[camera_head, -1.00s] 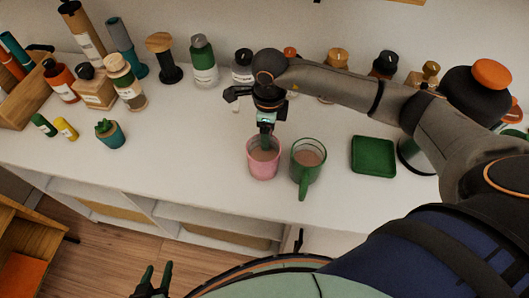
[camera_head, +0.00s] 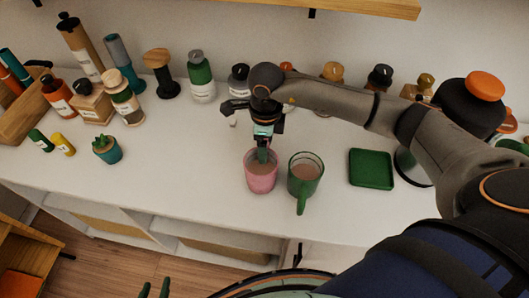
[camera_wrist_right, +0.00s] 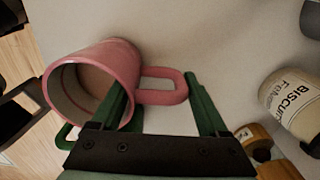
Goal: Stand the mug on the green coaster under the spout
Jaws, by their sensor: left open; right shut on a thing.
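A pink mug (camera_head: 261,183) with brown contents stands on the white counter. My right gripper (camera_head: 263,154) is at this mug from above. In the right wrist view my right gripper (camera_wrist_right: 158,84) has its green fingers on either side of the pink mug's handle (camera_wrist_right: 163,97) and is shut on it. A green mug (camera_head: 304,183) with brown contents stands just right, its handle toward me. The green coaster (camera_head: 371,169) lies empty further right. My left gripper (camera_head: 155,289) shows only as fingertips at the bottom edge, open and empty. No spout can be made out.
A black vessel with an orange lid (camera_head: 486,85) stands right of the coaster, partly behind my right arm. Several bottles and jars line the back. A small potted plant (camera_head: 107,150) stands at left.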

